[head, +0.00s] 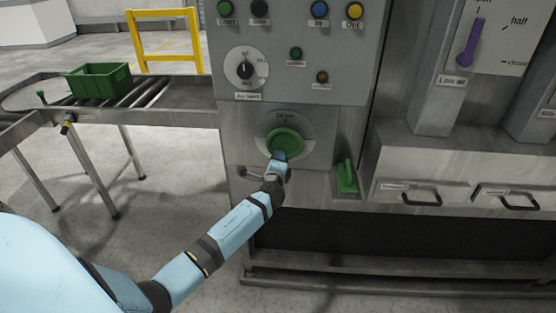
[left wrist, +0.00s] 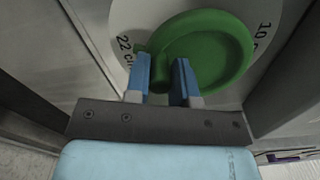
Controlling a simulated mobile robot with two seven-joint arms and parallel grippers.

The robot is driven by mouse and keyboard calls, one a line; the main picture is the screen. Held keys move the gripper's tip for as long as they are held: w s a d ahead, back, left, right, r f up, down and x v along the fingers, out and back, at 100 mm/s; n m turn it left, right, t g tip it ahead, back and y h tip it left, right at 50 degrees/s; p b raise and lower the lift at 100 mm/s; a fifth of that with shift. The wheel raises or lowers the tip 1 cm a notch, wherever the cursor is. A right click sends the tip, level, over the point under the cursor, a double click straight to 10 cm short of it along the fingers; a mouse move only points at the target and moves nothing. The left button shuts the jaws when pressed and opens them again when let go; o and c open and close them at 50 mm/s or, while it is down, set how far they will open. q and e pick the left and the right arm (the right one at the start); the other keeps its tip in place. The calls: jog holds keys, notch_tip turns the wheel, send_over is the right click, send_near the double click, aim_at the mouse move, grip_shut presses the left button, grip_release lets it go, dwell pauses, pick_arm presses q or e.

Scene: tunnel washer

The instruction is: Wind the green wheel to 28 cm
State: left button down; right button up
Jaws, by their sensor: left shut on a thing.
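The green wheel (head: 285,139) sits on a round pale dial plate (head: 313,131) low on the grey machine panel. My left gripper (head: 279,158) is at the wheel's lower edge and is shut on its rim. In the left wrist view, my two blue fingers (left wrist: 163,82) stand either side of the near part of the green wheel (left wrist: 215,48). The dial there reads "22 cm" at left and "10" at right; the head view is too small to read the setting. My right gripper is not in view.
A green handle (head: 346,178) sticks out right of the wheel. A black knob (head: 245,70) and several coloured buttons are above. Drawers with black handles (head: 422,200) are at right. A green crate (head: 100,83) rests on the roller conveyor at left.

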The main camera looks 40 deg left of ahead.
pick_arm(q)
jog(key=shift+a+r, duration=0.1)
jog(key=shift+a, duration=0.1)
dwell(0.3)
jog(key=c, duration=1)
grip_release()
jog(key=shift+s, duration=0.1)
jog(key=shift+o, duration=0.2)
jog(key=shift+s+d, duration=0.3)
jog(key=shift+d, duration=0.05)
jog(key=b+v, duration=0.2)
jog(key=v, duration=1.1)
